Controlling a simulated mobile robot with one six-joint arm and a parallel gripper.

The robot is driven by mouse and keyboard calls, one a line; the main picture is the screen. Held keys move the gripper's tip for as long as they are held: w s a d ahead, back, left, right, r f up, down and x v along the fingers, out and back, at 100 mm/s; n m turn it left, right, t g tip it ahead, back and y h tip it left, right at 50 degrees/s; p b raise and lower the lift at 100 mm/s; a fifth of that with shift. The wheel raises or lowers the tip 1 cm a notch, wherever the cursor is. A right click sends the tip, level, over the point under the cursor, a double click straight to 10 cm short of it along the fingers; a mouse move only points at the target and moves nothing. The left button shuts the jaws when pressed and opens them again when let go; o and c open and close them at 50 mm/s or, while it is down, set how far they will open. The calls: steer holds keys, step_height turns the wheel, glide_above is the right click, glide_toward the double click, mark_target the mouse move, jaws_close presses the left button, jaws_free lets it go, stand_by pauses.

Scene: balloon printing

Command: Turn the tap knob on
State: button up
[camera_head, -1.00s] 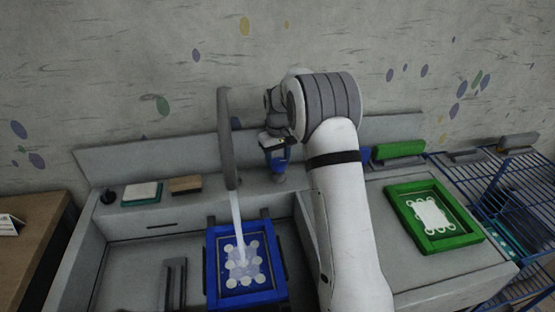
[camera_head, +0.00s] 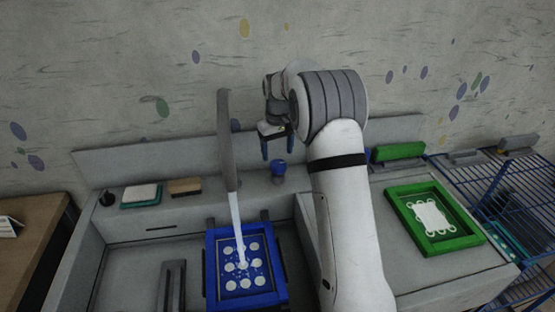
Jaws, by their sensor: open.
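The tap knob (camera_head: 279,168) is a small blue-topped knob on a grey base, on the ledge behind the sink. The grey tap spout (camera_head: 226,140) rises to its left, and a stream of water (camera_head: 236,219) runs from it onto the blue frame (camera_head: 213,262) in the sink. My gripper (camera_head: 276,148) is open and empty, with blue fingers pointing down. It is above the knob and apart from it. My arm comes up from the lower right; part of the gripper's wrist is hidden behind it.
A green frame (camera_head: 464,239) lies on the counter at right. A green squeegee (camera_head: 399,151) lies behind it, near a blue wire rack (camera_head: 488,188). A teal-edged white pad (camera_head: 140,194) and a brown block (camera_head: 185,186) lie on the ledge at left.

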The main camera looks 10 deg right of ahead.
mark_target(278, 162)
steer(key=shift+r, duration=1.6)
steer(key=s+r+m+t, duration=0.1)
steer(key=s+r, duration=0.3)
steer(key=s, duration=0.6)
steer(key=s+r+m+t, duration=0.1)
steer(key=s+r, duration=0.4)
steer(key=s, duration=0.5)
steer(key=s+f+m, duration=0.1)
steer(key=s+f, duration=0.3)
steer(key=s, duration=1.4)
steer(key=shift+f+t, duration=0.2)
steer(key=shift+t, duration=0.2)
